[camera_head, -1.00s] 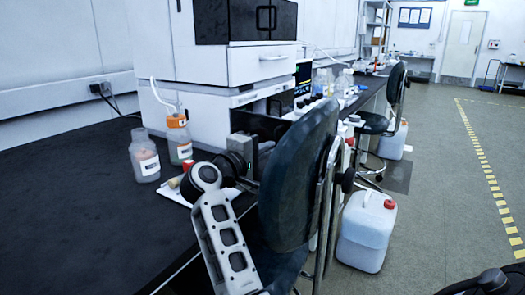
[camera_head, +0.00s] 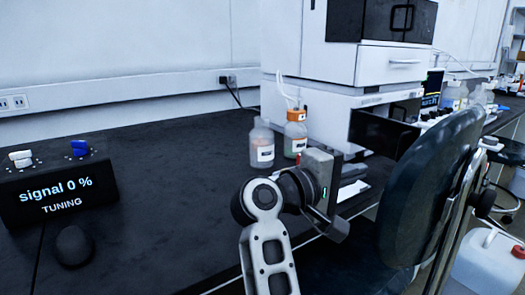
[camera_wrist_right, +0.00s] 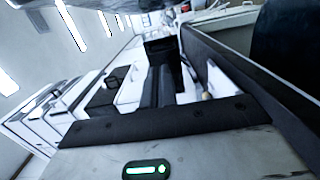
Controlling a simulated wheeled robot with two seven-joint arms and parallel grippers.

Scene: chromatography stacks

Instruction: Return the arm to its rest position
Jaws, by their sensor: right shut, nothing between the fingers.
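My right arm (camera_head: 267,250) rises from the bottom middle of the head view, bent at a dark joint. My right gripper (camera_head: 335,192) is beyond the joint, over the front edge of the black bench and left of the dark chair. It is shut with nothing held; its fingertips are hard to make out in the head view. In the right wrist view its pale body with a green light (camera_wrist_right: 147,170) fills the bottom, behind a dark bar. My left gripper is not in view.
Two bottles, one clear (camera_head: 262,148) and one orange-capped (camera_head: 295,138), stand by the white instrument (camera_head: 385,65). A dark chair (camera_head: 425,200) is close on the right. A display box (camera_head: 62,192) reads "signal 0 % TUNING". The bench middle (camera_head: 160,170) is clear.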

